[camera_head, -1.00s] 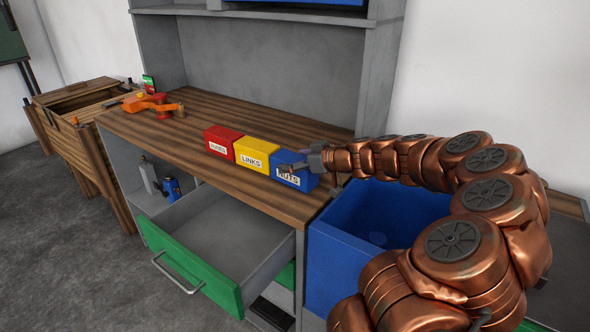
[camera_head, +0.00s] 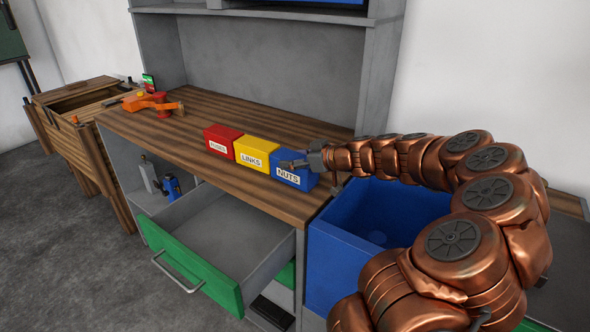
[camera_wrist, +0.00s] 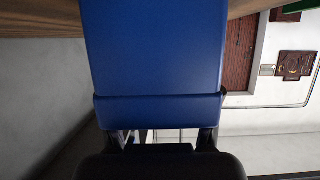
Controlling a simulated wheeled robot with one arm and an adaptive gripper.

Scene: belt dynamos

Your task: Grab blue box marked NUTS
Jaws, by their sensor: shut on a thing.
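The blue box marked NUTS (camera_head: 291,172) stands on the wooden bench top, at the right end of a row of three boxes. It fills the middle of the wrist view (camera_wrist: 155,50). My gripper (camera_head: 300,162) reaches it from the right and is shut on its upper part. In the wrist view the dark fingers (camera_wrist: 165,137) sit at the two sides of the box's near edge. The fingertips are partly hidden by the box. The box looks upright, and I cannot tell any gap under it.
The yellow LINKS box (camera_head: 256,152) stands close beside the blue box, with the red FUSES box (camera_head: 222,141) to its left. A green-fronted drawer (camera_head: 190,262) hangs open below. A large blue bin (camera_head: 335,250) is beside the bench. An orange tool (camera_head: 150,104) lies farther left.

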